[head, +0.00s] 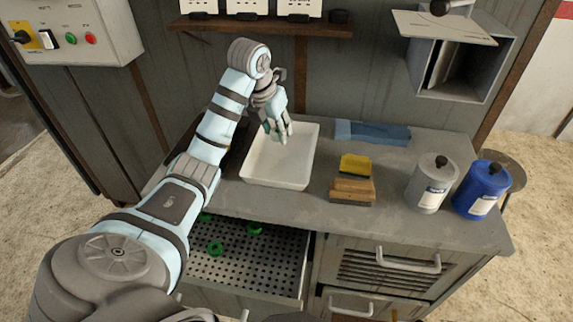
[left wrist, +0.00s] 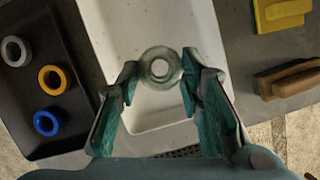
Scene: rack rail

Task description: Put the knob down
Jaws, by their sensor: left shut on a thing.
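My left gripper (head: 280,134) is over the white tray (head: 303,160) on the bench, fingers pointing down. In the left wrist view its two fingers (left wrist: 158,80) stand on either side of a round, grey-green, ring-shaped piece (left wrist: 160,68), which I take to be the knob, and are shut on it. Behind it is the pale inside of the tray (left wrist: 150,20). How high the knob is above the tray floor I cannot tell. In the head view the fingers mostly hide it. My right gripper is not in view.
A dark tray (left wrist: 20,120) with grey, yellow and blue rings lies left of the white tray. Below, an open perforated drawer (head: 270,262) holds green rings.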

